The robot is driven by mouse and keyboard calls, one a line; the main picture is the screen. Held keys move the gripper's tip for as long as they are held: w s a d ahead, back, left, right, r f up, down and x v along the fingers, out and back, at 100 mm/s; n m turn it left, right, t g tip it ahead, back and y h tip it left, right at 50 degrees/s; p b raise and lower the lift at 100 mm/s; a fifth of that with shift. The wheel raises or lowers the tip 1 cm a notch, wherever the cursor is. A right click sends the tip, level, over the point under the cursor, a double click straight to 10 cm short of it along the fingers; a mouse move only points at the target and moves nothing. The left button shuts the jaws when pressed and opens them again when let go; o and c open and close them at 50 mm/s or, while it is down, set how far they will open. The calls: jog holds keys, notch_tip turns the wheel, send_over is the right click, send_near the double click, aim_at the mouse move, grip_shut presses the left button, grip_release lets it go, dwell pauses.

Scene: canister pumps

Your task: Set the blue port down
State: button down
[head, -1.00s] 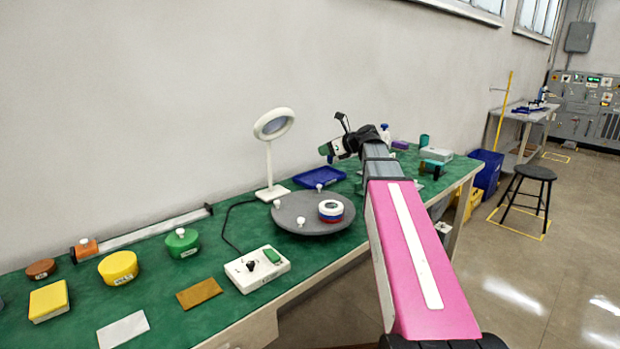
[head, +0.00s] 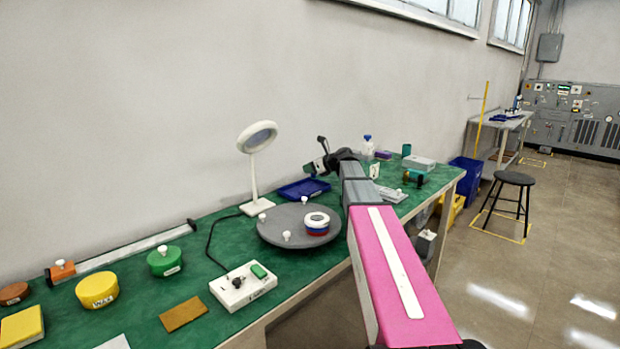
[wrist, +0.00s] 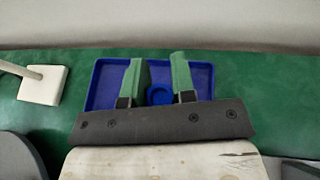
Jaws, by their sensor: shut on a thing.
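The blue port (wrist: 159,95) is a small blue ring between the two green fingers of my gripper (wrist: 158,80) in the wrist view. My gripper is shut on it. Behind and around the fingers in that view is a blue tray (wrist: 203,75) on the green bench top. In the head view my gripper (head: 312,168) hangs just above the blue tray (head: 294,193), near the wall. I cannot make out the blue port in the head view, and the exact gap to the tray floor is unclear.
A white ring lamp (head: 254,180) stands left of the tray. A white switch box (head: 240,290) sits nearer. A bottle (head: 368,148) stands right of my gripper.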

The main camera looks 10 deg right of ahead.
jog(key=shift+f, duration=1.95)
jog(key=c, duration=0.9)
grip_release()
jog(key=shift+f, duration=0.1)
jog(key=shift+c, duration=0.2)
jog(key=v, duration=1.1)
jog(key=shift+a, duration=0.1)
jog(key=shift+s+d+r, duration=0.3)
jog(key=shift+s+d, duration=0.1)
jog(key=shift+d, duration=0.05)
